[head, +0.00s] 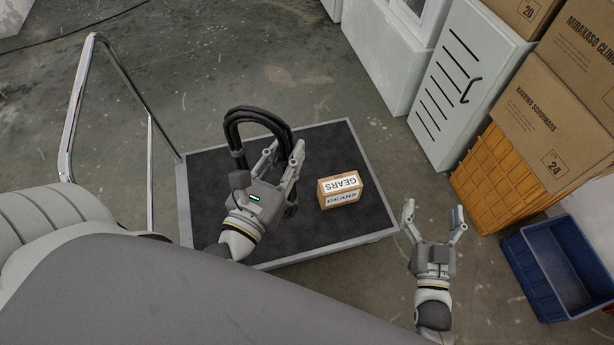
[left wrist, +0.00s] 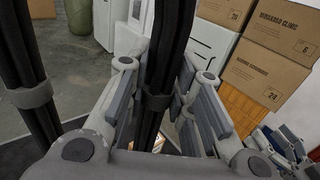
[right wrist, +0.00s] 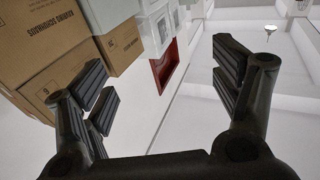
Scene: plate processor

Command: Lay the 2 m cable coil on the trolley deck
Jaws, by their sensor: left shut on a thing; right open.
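The black cable coil (head: 258,117) is in my left gripper (head: 285,155), which is shut on one side of it. In the head view the coil stands upright over the trolley deck (head: 330,145); I cannot tell whether it touches the deck. In the left wrist view the cable strands (left wrist: 165,60) pass between the fingers, with a tie band around them. The deck is dark with a light rim. My right gripper (head: 434,210) is open and empty, to the right of the deck's front right corner. The right wrist view shows nothing between its fingers.
A GEARS box (head: 340,191) sits on the deck's right part. The trolley's metal handle (head: 72,120) rises at left. A white cabinet (head: 465,75), cardboard boxes (head: 550,130), an orange crate (head: 500,180) and a blue bin (head: 560,268) stand at right.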

